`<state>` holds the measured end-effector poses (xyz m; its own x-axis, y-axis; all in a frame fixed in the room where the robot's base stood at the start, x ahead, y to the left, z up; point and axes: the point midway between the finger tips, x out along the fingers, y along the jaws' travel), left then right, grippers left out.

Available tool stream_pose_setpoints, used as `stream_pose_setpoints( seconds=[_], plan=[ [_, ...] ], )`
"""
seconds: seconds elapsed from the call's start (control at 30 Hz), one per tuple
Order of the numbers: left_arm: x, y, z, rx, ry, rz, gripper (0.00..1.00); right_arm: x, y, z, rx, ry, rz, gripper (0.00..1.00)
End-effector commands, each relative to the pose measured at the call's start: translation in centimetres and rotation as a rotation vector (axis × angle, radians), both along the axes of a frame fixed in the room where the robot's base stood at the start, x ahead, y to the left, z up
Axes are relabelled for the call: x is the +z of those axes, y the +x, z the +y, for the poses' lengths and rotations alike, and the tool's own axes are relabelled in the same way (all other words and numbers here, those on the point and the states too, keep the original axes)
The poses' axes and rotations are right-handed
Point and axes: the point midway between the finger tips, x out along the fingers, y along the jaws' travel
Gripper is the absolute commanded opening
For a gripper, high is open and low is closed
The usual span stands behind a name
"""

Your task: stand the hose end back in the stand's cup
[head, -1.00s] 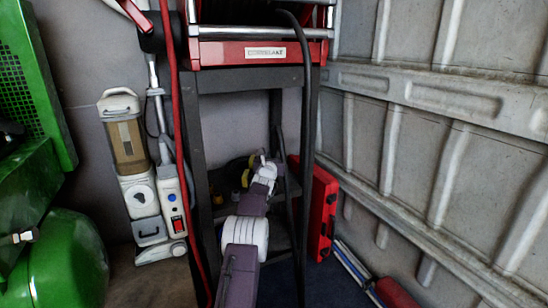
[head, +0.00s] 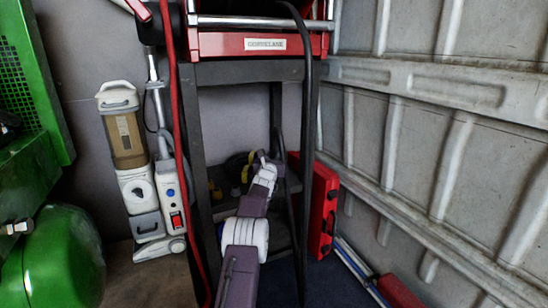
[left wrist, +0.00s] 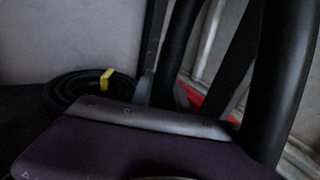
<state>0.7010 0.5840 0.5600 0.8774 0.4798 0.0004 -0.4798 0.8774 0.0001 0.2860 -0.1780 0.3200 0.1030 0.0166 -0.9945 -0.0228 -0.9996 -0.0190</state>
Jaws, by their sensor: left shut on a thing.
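My left gripper (head: 266,160) reaches into the dark metal stand (head: 235,74), low between its legs. It is shut on a black hose end (head: 281,155), of which only a slim dark length shows beside the fingers in the head view. In the left wrist view, a thick black tube (left wrist: 285,75) runs down the right side past the edge of my gripper, and a second one (left wrist: 180,45) stands near the middle. The fingertips are hidden there. A black hose (head: 306,110) hangs down the stand's right leg. I cannot make out the cup. My right gripper is out of view.
A coiled black hose with a yellow tie (left wrist: 105,80) lies on a shelf behind the gripper. A red case (head: 318,205) stands right of the stand. A red hose (head: 178,150) and an upright vacuum (head: 125,140) are at the left. A ribbed grey wall closes off the right.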

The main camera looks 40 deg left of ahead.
Motion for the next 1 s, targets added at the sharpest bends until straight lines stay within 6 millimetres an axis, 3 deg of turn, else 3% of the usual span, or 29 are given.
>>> stream_pose_setpoints(
  seconds=[0.5,0.73,0.77,0.83,1.0],
  plan=[
    [-2.4,0.0,0.1,-0.008,0.0,0.001,0.0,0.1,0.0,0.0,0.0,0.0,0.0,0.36],
    [-2.6,0.0,0.1,-0.009,0.0,0.0,0.0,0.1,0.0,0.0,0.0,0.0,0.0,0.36],
    [-2.6,0.0,0.1,-0.009,0.0,0.0,0.23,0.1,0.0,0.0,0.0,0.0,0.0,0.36],
    [-2.6,0.0,0.1,-0.009,0.0,0.0,0.42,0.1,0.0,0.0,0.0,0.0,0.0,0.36],
    [-2.6,0.0,0.1,-0.009,0.0,0.001,0.46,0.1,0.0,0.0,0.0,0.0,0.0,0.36]
  ],
)
